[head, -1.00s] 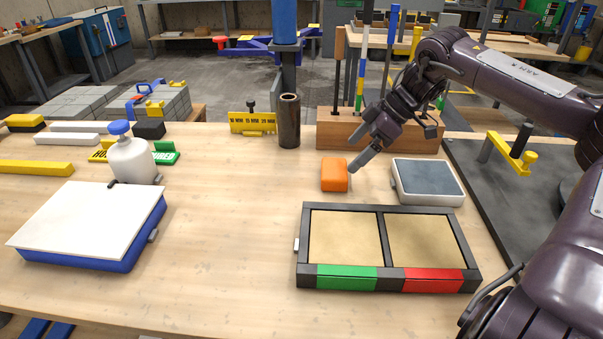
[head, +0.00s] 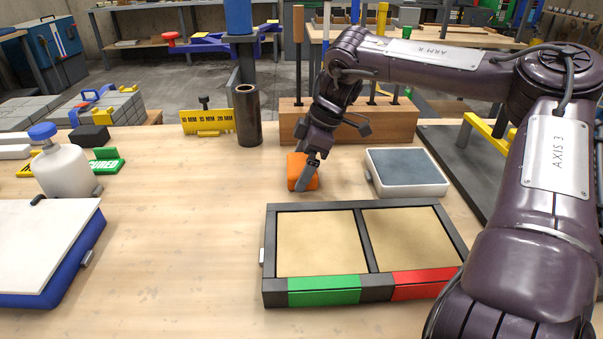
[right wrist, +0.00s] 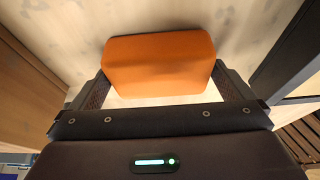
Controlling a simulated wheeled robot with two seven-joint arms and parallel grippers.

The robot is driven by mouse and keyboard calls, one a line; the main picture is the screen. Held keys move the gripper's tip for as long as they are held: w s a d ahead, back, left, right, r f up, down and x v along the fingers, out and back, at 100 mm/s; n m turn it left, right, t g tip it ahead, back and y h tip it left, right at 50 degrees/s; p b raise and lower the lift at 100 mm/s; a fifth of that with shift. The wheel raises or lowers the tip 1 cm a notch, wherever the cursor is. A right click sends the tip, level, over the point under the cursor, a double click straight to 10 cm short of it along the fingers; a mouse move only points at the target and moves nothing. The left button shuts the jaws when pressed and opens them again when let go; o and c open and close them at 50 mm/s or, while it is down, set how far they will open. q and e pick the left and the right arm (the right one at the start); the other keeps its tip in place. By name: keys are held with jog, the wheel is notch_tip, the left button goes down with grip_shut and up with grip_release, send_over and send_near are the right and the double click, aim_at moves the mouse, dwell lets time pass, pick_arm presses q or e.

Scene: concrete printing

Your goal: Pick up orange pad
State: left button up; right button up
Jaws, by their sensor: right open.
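The orange pad (head: 296,171) lies on the wooden table behind the two-compartment tray. My right gripper (head: 306,175) is lowered over it and hides part of it in the head view. In the right wrist view the orange pad (right wrist: 158,62) lies between and slightly beyond the two open fingers (right wrist: 160,92). The fingers flank the near part of the pad; I cannot tell whether they touch it. My left gripper is not in view.
A black-framed tray (head: 366,241) with a green and a red front label stands in front. A grey-topped white box (head: 407,171) is to the right. A wooden tool block (head: 347,122) stands behind, and a dark tube (head: 248,116) is at the back left. The table's middle left is clear.

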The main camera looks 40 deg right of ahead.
aim_at(302, 163)
jog(key=c, duration=0.7)
jog(key=shift+w+r, duration=0.1)
jog(key=shift+r, duration=0.4)
notch_tip(302, 163, up, 7)
jog(key=shift+r+p, duration=0.1)
jog(key=shift+p, duration=0.75)
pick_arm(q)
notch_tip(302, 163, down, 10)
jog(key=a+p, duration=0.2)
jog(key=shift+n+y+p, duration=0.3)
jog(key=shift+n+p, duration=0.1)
pick_arm(e)
notch_tip(302, 163, up, 12)
